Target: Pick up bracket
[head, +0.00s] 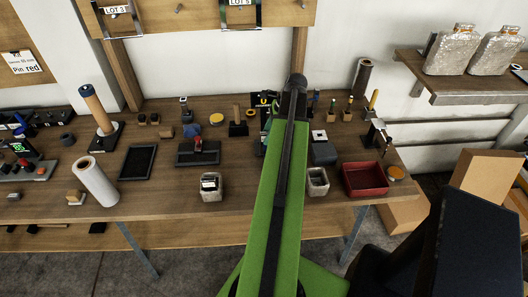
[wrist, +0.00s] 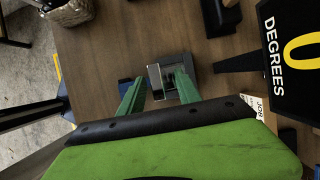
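In the wrist view, my gripper (wrist: 160,82) shows two green fingers spread apart. Between and just beyond their tips is a small grey block (wrist: 182,62) with a shiny metal angled piece (wrist: 154,77) on it, which looks like the bracket. I cannot tell whether either finger touches it; nothing looks clamped. In the head view, my green arm reaches over the bench and its dark end (head: 296,82) hides the gripper and what lies under it. I cannot pick out the bracket there.
The wooden bench (head: 250,200) is crowded. A black sign reading "DEGREES" (wrist: 292,50) stands to the right in the wrist view, and a woven basket (wrist: 68,10) sits at upper left. In the head view, a red tray (head: 364,180) and a grey basket (head: 317,182) lie right of my arm.

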